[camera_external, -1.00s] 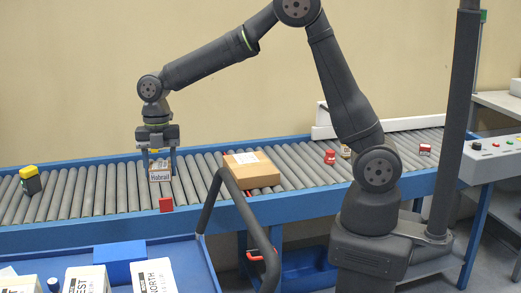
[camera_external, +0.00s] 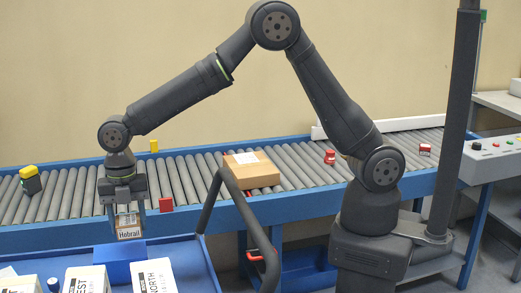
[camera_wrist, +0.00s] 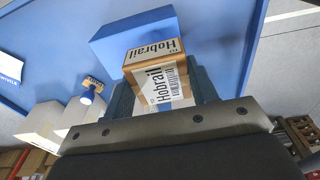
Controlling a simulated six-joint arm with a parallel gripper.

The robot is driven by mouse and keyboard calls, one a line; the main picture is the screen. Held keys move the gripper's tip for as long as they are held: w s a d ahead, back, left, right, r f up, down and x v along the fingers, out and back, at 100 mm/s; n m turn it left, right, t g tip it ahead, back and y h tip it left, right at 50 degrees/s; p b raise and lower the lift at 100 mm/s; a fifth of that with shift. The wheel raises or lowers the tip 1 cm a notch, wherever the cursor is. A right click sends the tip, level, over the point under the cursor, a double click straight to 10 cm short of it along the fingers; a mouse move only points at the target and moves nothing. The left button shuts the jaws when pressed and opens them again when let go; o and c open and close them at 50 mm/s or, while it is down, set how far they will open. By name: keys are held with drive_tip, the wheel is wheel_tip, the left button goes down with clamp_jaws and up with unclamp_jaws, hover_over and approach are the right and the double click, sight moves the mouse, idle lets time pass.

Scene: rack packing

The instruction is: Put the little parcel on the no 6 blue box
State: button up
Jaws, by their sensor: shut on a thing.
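The little parcel (camera_external: 129,233) is a small brown carton with a white "Hobrail" label. My gripper (camera_external: 125,216) is shut on it, with the fingers pointing down. The plain blue box (camera_external: 124,265) stands in the blue tray at lower left, and no number can be read on it. In the external view the parcel is at the box's back edge; I cannot tell whether they touch. In the wrist view the parcel (camera_wrist: 158,82) is between my fingers and covers part of the blue box (camera_wrist: 125,36).
White boxes (camera_external: 156,277) with printed names stand in the blue tray (camera_external: 193,255) beside the blue box. The roller conveyor (camera_external: 205,167) behind carries a larger brown carton (camera_external: 252,173), a red block (camera_external: 166,205) and a yellow-and-black item (camera_external: 31,181). A dark curved rail (camera_external: 238,195) rises right of the tray.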

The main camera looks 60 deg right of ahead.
sight(132, 249)
drive_tip(key=shift+a+f, duration=0.2)
drive_tip(key=shift+f, duration=1.95)
drive_tip(key=shift+f, duration=0.1)
drive_tip(key=o, duration=1)
drive_tip(key=r, duration=0.8)
drive_tip(key=d+r, duration=0.1)
drive_tip(key=r, duration=0.3)
drive_tip(key=shift+w+r, duration=0.1)
drive_tip(key=shift+w, duration=0.25)
drive_tip(key=shift+a, duration=0.1)
